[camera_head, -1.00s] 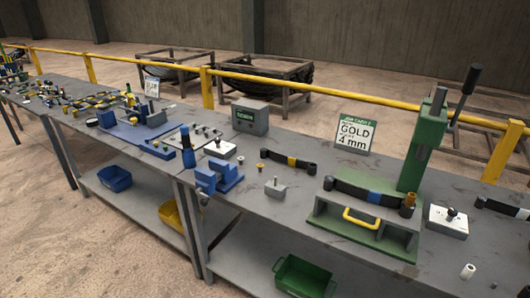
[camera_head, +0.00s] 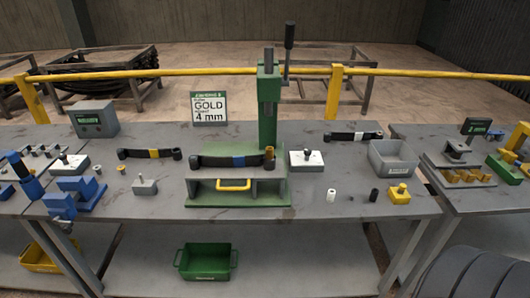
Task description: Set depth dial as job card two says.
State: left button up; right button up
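A job card (camera_head: 209,107) with a green header stands at the back of the middle bench; its large print reads "GOLD" and "4 mm", and the smaller print is hard to read. A green press (camera_head: 268,105) with a dark lever stands right of it. A white box with a black knob (camera_head: 306,159) sits right of the press base, and a similar white box with a knob (camera_head: 69,164) sits at the left. I cannot tell which is the depth dial, and no dial marks are readable. Neither of my grippers is in view.
Others lie behind. A blue vise (camera_head: 75,196) is left; a grey bin (camera_head: 393,158) and yellow block (camera_head: 399,193) are right. The front bench edge is mostly clear.

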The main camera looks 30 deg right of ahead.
aim_at(307, 152)
jog(key=z, duration=1.35)
